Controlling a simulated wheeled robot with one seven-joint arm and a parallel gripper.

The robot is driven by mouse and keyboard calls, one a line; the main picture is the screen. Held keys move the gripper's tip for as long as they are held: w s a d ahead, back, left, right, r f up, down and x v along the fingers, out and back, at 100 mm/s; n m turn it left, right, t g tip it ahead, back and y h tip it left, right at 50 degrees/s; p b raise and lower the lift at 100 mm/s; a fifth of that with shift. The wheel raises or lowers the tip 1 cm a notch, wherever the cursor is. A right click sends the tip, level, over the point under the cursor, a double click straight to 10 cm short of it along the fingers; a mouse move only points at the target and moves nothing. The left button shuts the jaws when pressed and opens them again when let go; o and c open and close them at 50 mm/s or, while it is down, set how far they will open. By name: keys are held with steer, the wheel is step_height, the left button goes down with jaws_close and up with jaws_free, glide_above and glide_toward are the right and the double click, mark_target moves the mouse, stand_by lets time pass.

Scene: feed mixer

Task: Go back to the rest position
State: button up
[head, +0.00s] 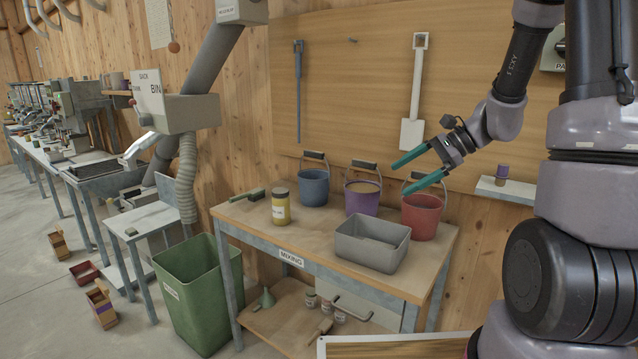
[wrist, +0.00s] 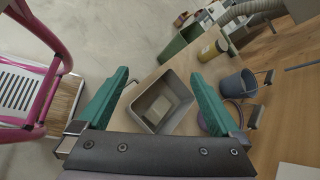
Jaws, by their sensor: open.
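My gripper (head: 418,168) is open and empty, with its two teal fingers spread. In the head view it hangs in the air above the right end of the mixing table (head: 262,229), in front of the red bucket (head: 423,219). In the wrist view the fingers (wrist: 165,95) stand on either side of the grey bin (wrist: 140,112), which lies below and beyond them. The grey bin also shows on the table in the head view (head: 362,247). The fingers touch nothing that I can see.
A blue bucket (head: 314,187), a purple bucket (head: 361,201) and a yellow jar (head: 281,208) stand on the table. A green waste bin (head: 195,302) stands at its left end. A white shovel (head: 413,100) hangs on the wall. A pink frame (wrist: 45,85) is at left in the wrist view.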

steer(key=s+d+r+n+t+h, duration=0.1)
steer(key=s+r+n+h, duration=0.3)
steer(key=s+r, duration=0.4)
steer(key=s+d+r+n+t+h, duration=0.2)
steer(key=s+r+n+t+h, duration=0.2)
steer(key=s+r+n, duration=0.2)
step_height(320, 180, up, 2)
steer(key=s, duration=0.2)
steer(key=shift+s+r+n, duration=0.2)
steer(key=shift+s+n, duration=0.15)
steer(key=shift+n, duration=0.05)
